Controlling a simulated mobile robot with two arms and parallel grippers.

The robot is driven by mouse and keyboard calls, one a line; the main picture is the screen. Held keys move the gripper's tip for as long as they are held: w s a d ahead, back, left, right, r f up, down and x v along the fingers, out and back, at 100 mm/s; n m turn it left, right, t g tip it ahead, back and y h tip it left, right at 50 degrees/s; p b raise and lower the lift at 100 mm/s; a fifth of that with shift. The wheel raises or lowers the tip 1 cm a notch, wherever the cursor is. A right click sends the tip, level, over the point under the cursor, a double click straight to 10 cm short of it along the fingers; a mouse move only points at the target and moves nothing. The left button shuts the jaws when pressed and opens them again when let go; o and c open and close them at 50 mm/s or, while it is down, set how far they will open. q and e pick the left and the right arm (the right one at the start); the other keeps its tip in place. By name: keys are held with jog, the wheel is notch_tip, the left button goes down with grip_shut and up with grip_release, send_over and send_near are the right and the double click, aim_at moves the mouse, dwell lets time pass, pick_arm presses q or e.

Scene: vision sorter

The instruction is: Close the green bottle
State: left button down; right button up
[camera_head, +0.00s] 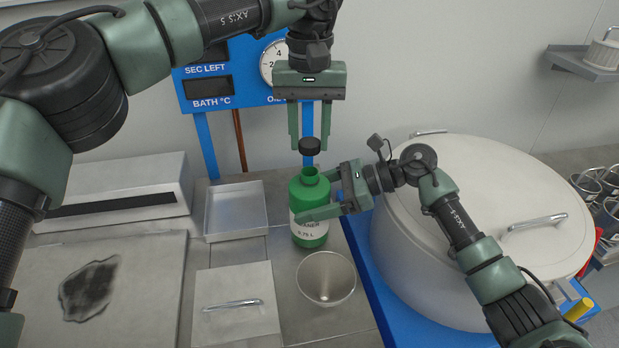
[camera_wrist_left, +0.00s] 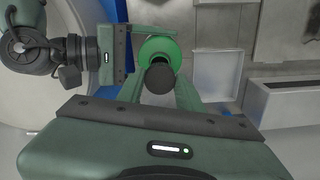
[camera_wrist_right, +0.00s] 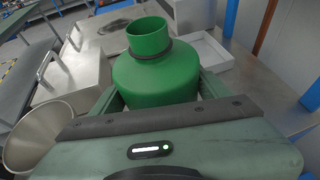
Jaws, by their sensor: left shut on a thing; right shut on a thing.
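The green bottle (camera_head: 309,212) stands upright on the counter with a white label and an open neck. It also shows in the right wrist view (camera_wrist_right: 155,72) and, from above, in the left wrist view (camera_wrist_left: 160,52). My right gripper (camera_head: 318,205) is shut on the bottle's body from the right. My left gripper (camera_head: 309,145) points down above the bottle and is shut on a black cap (camera_head: 309,146). The cap is just above the neck, apart from it. The cap also shows in the left wrist view (camera_wrist_left: 159,78), overlapping the near side of the bottle.
A metal funnel (camera_head: 326,280) stands in front of the bottle. A lidded box (camera_head: 238,288) and a shallow tray (camera_head: 236,209) lie to the left. A large white lidded vat (camera_head: 480,190) stands at the right. A blue sign panel (camera_head: 222,78) rises behind.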

aim_at(309, 171)
pick_arm(q)
jog(key=shift+f, duration=1.6)
jog(key=shift+f, duration=0.1)
jog(key=shift+f, duration=0.75)
jog(key=shift+f, duration=0.6)
jog(key=m, duration=0.6)
jog(key=shift+m, duration=0.3)
jog(key=c, duration=0.9)
grip_release()
